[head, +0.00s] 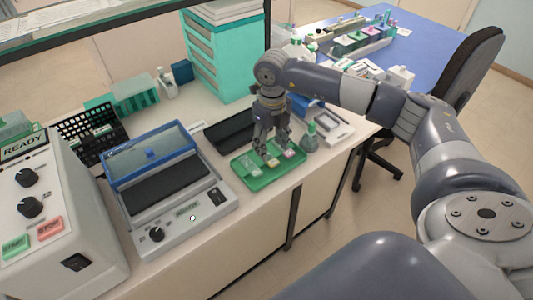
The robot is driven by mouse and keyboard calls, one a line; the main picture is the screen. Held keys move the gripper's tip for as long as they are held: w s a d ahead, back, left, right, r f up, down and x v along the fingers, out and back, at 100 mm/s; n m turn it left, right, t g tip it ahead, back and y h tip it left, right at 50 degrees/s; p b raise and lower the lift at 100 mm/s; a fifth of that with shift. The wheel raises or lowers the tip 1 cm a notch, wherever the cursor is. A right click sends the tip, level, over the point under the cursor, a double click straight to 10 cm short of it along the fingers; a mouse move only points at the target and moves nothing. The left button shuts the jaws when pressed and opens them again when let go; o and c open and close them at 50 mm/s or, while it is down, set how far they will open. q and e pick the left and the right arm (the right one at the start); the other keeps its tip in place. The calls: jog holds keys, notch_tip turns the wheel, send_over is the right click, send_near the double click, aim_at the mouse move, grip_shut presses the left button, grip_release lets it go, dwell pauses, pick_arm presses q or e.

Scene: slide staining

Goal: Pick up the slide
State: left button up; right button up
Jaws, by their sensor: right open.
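Small slides lie in a green tray (243,184) near the front edge of the counter. One slide with a pale label (277,175) lies in the tray's middle, another with a pinkish patch (290,154) on its right, and a faint greenish one (252,165) on its left. My right gripper (268,153) points down over the tray, its open fingers close above the slides. I cannot tell whether a fingertip touches one. The fingers hide part of the tray. My left gripper is out of view.
A grey device with a blue lid (150,155) stands left of the tray, and a white READY machine (55,215) farther left. A grey-green bottle (310,138) stands close to the tray's right. A teal drawer cabinet (222,55) rises behind my right gripper.

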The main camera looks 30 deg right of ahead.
aim_at(271, 160)
jog(key=shift+w+f, duration=0.1)
jog(key=shift+f, duration=0.2)
jog(key=shift+w+f+p, duration=0.15)
jog(key=shift+f+p, duration=0.2)
jog(key=f, duration=0.1)
jog(key=f+p, duration=0.1)
jog(key=f, duration=0.1)
jog(key=shift+w+d+f+p, duration=0.1)
jog(key=shift+d+f+p, duration=0.15)
jog(key=shift+p, duration=0.1)
jog(key=shift+f, duration=0.5)
jog(key=shift+w, duration=0.1)
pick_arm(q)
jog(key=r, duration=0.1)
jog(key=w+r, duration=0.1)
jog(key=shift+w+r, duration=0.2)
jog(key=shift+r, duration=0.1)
pick_arm(e)
jog(key=c, duration=1.2)
